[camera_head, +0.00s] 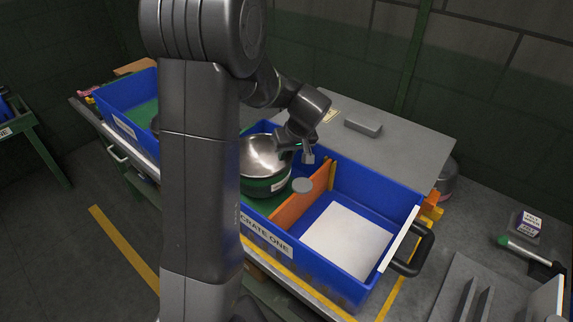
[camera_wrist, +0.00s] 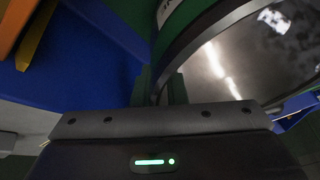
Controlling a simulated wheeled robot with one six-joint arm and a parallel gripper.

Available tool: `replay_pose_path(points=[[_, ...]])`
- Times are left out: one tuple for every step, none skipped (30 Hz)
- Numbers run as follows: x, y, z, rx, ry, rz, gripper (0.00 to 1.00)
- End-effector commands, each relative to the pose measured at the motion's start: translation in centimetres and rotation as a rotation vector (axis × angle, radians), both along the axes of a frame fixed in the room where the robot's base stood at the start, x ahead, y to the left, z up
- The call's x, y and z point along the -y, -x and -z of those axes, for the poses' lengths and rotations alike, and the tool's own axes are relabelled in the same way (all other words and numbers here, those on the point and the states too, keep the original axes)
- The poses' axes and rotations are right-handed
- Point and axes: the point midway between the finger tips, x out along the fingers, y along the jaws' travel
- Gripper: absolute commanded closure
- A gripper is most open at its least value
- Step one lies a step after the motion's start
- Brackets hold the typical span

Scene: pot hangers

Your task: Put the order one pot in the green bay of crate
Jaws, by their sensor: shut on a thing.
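A steel pot (camera_head: 262,158) with a green band and a pale label is within the left, green-floored bay of the blue crate marked CRATE ONE (camera_head: 318,273). It looks upright; whether its base touches the floor is hidden. My gripper (camera_head: 298,152) is shut on the pot's right side at the rim. In the wrist view, my gripper (camera_wrist: 168,90) closes on the pot's edge, and the shiny inside of the pot (camera_wrist: 235,65) fills the upper right. The green bay floor (camera_head: 256,207) shows below the pot. My arm hides part of the crate's left end.
An orange divider (camera_head: 318,190) separates the green bay from an empty white-floored bay (camera_head: 350,240). A small grey disc (camera_head: 302,185) shows beside the pot. Another blue crate (camera_head: 120,108) stands left. A grey tabletop (camera_head: 390,135) lies behind, with a grey block (camera_head: 363,126) on it.

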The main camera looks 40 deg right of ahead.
Motion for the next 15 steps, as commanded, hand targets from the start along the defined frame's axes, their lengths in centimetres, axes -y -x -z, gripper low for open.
replay_pose_path(points=[[0.0,0.0,0.2,0.000,0.000,0.001,1.00],[0.0,0.0,0.5,0.000,0.000,0.001,1.00],[0.0,0.0,0.9,-0.001,-0.001,0.002,1.00],[0.0,0.1,1.2,-0.002,-0.003,0.002,1.00],[-0.1,0.1,1.7,-0.003,-0.003,0.002,1.00],[0.0,0.0,2.3,-0.002,-0.002,0.001,1.00],[0.0,0.0,2.8,-0.002,-0.004,0.002,1.00],[0.0,0.0,3.2,-0.002,-0.004,0.002,1.00],[0.0,0.0,3.8,-0.002,-0.002,0.001,1.00],[0.0,0.0,4.1,-0.002,-0.002,0.001,1.00],[0.0,0.0,4.3,-0.002,-0.002,0.000,1.00],[0.0,0.0,4.4,-0.001,-0.001,0.001,1.00],[0.0,0.0,4.5,0.000,0.000,0.001,1.00],[0.0,0.0,4.4,0.001,0.001,0.001,1.00],[0.0,0.0,4.4,0.001,0.001,0.001,1.00]])
